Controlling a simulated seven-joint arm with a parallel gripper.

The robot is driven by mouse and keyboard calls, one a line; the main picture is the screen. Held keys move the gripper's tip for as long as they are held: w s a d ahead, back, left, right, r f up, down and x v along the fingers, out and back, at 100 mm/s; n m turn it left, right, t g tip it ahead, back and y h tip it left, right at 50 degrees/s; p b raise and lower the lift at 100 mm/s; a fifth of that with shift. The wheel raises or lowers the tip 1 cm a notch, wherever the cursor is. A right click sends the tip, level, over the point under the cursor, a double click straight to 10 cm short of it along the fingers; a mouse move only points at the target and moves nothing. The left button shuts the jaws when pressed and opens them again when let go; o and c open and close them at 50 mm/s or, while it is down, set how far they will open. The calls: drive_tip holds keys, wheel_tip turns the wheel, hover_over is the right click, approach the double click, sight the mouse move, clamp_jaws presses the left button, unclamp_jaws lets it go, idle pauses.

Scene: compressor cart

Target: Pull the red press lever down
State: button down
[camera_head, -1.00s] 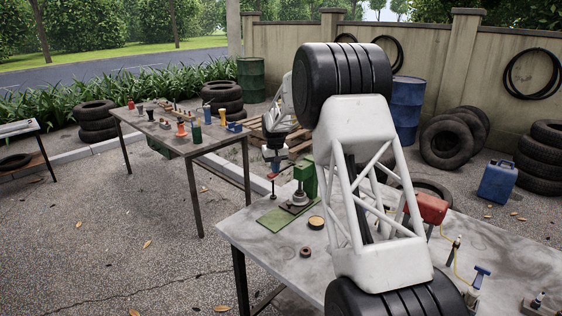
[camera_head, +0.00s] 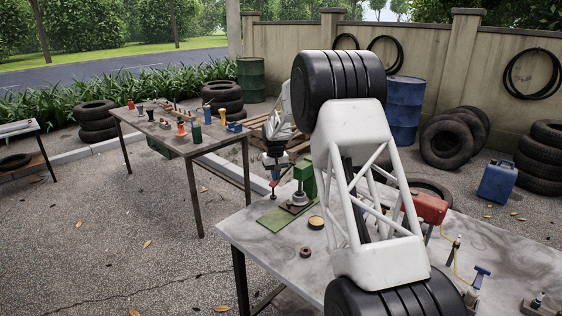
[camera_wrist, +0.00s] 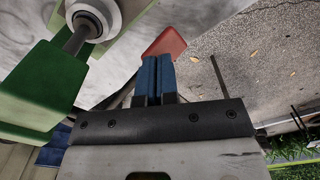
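The green press (camera_head: 305,180) stands on its green base at the near table's left corner; its green body also shows at the left of the wrist view (camera_wrist: 35,90). The lever's red end (camera_wrist: 165,43) lies just beyond my fingertips in the wrist view. In the head view, the red lever (camera_head: 274,183) is small, left of the press and below my gripper (camera_head: 273,165). My gripper's blue fingers (camera_wrist: 156,65) are close together with a thin dark gap. They overlap the red end in the picture; I cannot tell if they touch it. Part of the lever is hidden behind the fingers.
The near grey table (camera_head: 265,235) also holds a small ring (camera_head: 305,252), a round brown-topped piece (camera_head: 316,222) and a red box (camera_head: 430,207). A second table (camera_head: 205,145) with several small items stands behind at left. Open pavement lies between.

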wheel_tip(320, 180, up, 12)
idle(1.4)
drive_tip(key=shift+r, duration=0.15)
idle(0.4)
drive_tip(key=shift+r, duration=2.45)
drive_tip(key=s+d+r+m, duration=0.1)
drive_tip(key=s+d+r, duration=0.3)
drive_tip(key=s, duration=0.8)
drive_tip(key=s+d+r+t, duration=0.1)
drive_tip(key=s+d+r, duration=0.3)
drive_tip(key=s, duration=0.8)
drive_tip(key=s+d+r+m, duration=0.1)
drive_tip(key=s+d+r, duration=0.25)
drive_tip(key=s, duration=0.85)
drive_tip(key=s+d+f, duration=0.1)
drive_tip(key=s+f, duration=0.2)
drive_tip(key=s, duration=0.8)
drive_tip(key=s+d+f+t, duration=0.1)
drive_tip(key=s+f, duration=0.3)
drive_tip(key=s, duration=0.8)
drive_tip(key=s+d+f+m, duration=0.1)
drive_tip(key=s+d+f, duration=0.2)
drive_tip(key=s, duration=0.9)
drive_tip(key=shift+f+t, duration=0.3)
